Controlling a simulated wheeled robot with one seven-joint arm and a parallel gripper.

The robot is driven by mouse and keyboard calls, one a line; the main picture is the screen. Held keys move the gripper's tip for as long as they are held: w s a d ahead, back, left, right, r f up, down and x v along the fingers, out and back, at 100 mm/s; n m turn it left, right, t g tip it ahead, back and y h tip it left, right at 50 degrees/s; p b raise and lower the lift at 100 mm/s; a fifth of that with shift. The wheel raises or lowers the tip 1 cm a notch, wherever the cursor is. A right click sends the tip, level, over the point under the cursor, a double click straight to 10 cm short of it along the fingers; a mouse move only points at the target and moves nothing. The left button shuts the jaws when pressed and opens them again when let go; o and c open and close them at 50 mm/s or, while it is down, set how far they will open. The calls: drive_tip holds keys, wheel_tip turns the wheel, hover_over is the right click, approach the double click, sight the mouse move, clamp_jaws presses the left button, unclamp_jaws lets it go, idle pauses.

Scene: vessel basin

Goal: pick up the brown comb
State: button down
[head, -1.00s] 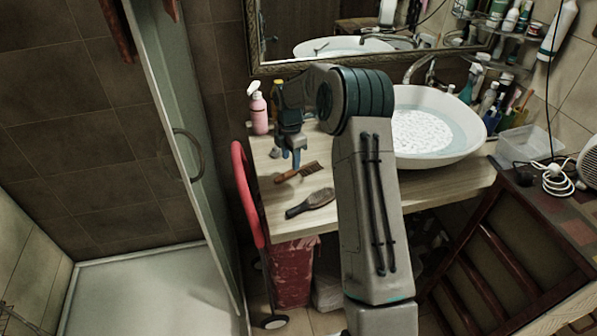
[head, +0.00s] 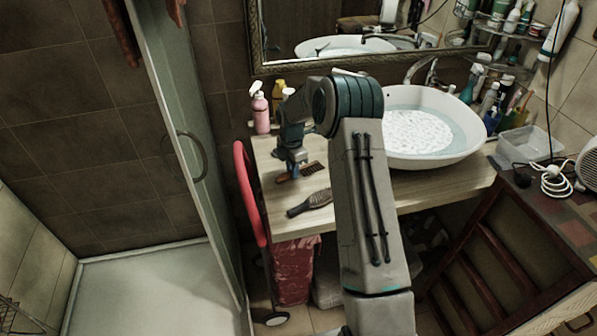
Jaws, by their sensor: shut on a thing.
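The brown comb (head: 312,170) lies on the left part of the wooden counter, near the left edge. Its bristled side shows to the right of my gripper, and a short piece of it shows to the left. My gripper (head: 293,174) points down at the comb's middle and is shut on it, with the fingers hiding that part. The comb looks to be at counter height; I cannot tell whether it is clear of the surface.
A dark paddle hairbrush (head: 318,199) lies just in front of the comb. A pink pump bottle (head: 261,112) stands behind on the left. The white basin (head: 430,150) is to the right. A red rounded frame (head: 244,190) stands along the counter's left edge (head: 262,215).

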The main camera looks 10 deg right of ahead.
wheel_tip(320, 180, up, 10)
drive_tip(key=b, duration=0.2)
idle(0.7)
